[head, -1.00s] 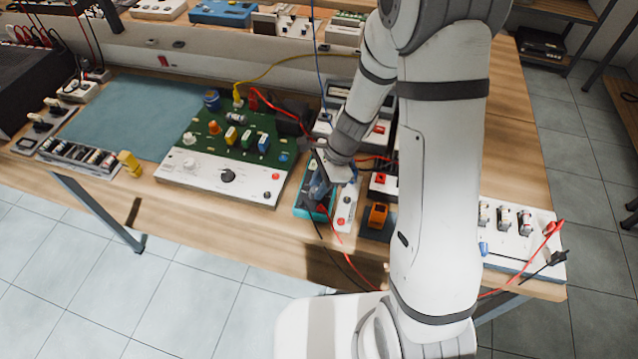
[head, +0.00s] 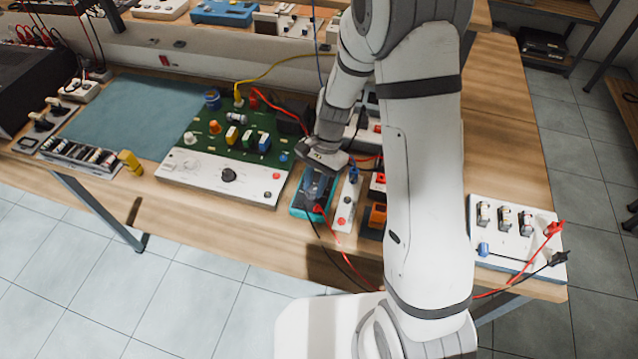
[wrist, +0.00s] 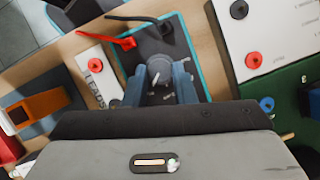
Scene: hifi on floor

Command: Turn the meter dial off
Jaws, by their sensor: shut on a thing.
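The meter (head: 298,207) is a dark box with a teal edge near the front of the bench, and it also shows in the wrist view (wrist: 143,52). Its round grey dial (wrist: 159,70) has a pale pointer mark slanting up to the right in the wrist view. My gripper (wrist: 160,80) is shut on the dial, with one blue finger on each side of it. In the head view my gripper (head: 318,185) stands over the meter and hides the dial. The lettering around the dial is not readable.
A red lead (wrist: 106,39) and a black lead plug into the meter. A white LEADS strip (head: 344,212) lies close beside it. A green circuit board with a white front panel (head: 210,180) is to the left. An orange item (head: 377,215) lies to the right.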

